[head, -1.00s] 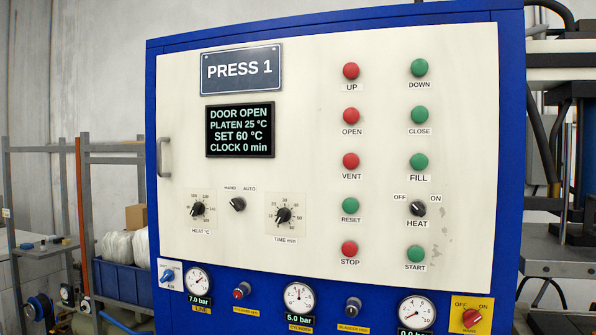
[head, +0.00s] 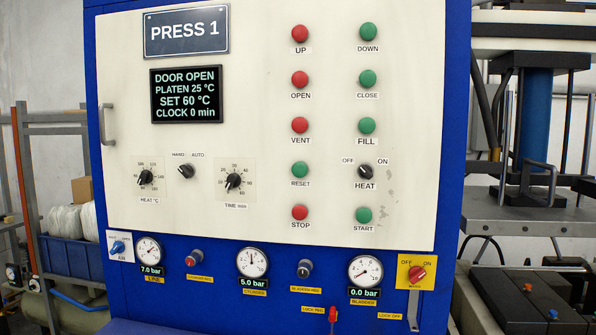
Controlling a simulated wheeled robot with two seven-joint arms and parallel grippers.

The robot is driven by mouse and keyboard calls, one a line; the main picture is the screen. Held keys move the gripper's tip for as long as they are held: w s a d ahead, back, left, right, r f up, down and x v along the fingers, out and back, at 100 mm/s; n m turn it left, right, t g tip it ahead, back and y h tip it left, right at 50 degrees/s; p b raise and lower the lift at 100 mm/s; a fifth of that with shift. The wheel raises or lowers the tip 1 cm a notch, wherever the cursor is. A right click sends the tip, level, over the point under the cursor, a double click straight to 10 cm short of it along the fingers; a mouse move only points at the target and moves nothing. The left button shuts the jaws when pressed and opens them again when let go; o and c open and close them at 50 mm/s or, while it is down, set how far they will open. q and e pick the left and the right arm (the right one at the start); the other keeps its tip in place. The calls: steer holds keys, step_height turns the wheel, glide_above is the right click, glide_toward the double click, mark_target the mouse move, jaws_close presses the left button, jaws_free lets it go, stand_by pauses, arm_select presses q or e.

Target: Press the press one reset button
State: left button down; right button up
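The PRESS 1 control panel (head: 270,130) fills the middle of the head view, a cream plate on a blue cabinet. The green reset button (head: 300,171) is in the left button column, above the RESET label, below the red vent button (head: 300,125) and above the red stop button (head: 300,212). Nothing covers it. The display (head: 186,94) reads DOOR OPEN, PLATEN 25 °C, SET 60 °C, CLOCK 0 min. Neither of my grippers is in view.
The green start button (head: 364,215) and heat knob (head: 365,171) are to the right of reset. Gauges, small knobs and a red switch (head: 416,274) line the blue section below. The press (head: 535,130) stands at right, a shelf with a blue bin (head: 70,256) at left.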

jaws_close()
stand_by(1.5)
